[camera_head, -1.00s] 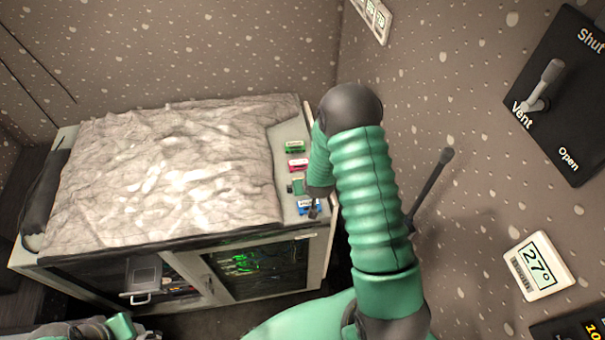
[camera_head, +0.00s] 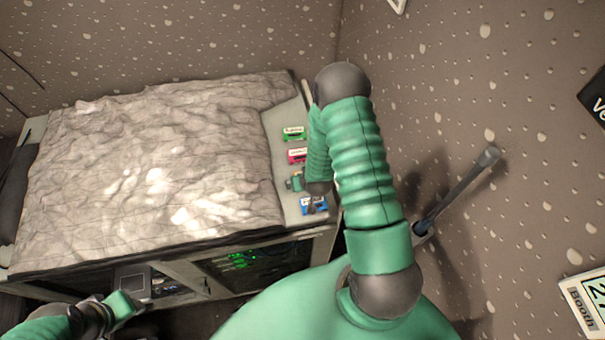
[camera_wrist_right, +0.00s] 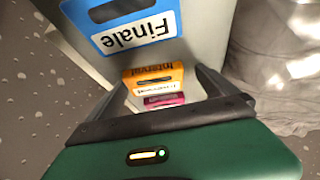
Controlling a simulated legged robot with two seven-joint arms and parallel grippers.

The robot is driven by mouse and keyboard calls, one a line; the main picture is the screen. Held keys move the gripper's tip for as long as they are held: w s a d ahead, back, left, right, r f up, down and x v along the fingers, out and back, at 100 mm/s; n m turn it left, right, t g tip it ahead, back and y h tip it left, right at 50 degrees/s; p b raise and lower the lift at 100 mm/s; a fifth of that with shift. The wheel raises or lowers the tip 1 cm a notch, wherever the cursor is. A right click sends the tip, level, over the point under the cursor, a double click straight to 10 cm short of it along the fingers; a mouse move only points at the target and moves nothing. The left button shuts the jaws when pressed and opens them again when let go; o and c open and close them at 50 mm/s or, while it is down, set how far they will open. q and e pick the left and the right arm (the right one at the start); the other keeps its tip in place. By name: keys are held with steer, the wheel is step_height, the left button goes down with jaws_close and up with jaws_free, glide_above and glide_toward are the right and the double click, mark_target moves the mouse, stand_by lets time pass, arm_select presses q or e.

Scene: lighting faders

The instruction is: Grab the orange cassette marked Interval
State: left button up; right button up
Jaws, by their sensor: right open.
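The orange cassette marked Interval (camera_wrist_right: 158,78) shows in the right wrist view between the two spread fingers of my right gripper (camera_wrist_right: 160,88). The gripper is open; I cannot tell whether a finger touches the cassette. In the head view the right gripper (camera_head: 301,193) is over the row of cassettes, and I cannot make out the orange one there. My left gripper (camera_head: 122,304) is low at the left in the head view, away from the cassettes; its fingers are not clear.
The blue Finale cassette (camera_wrist_right: 125,25) lies beside the orange one, and a magenta cassette (camera_wrist_right: 162,99) on its other side. A green cassette (camera_head: 293,133) is farther back on the narrow ledge (camera_head: 283,118). A crumpled grey cover (camera_head: 150,165) borders the ledge; a wall rises at right.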

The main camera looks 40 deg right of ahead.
steer(key=shift+s+d, duration=0.15)
steer(key=shift+d, duration=0.3)
steer(key=c, duration=0.6)
steer(key=shift+d, duration=0.2)
steer(key=c, duration=0.4)
steer(key=shift+f, duration=0.1)
steer(key=shift+c, duration=1.4)
steer(key=shift+a, duration=0.25)
steer(key=shift+c, duration=0.5)
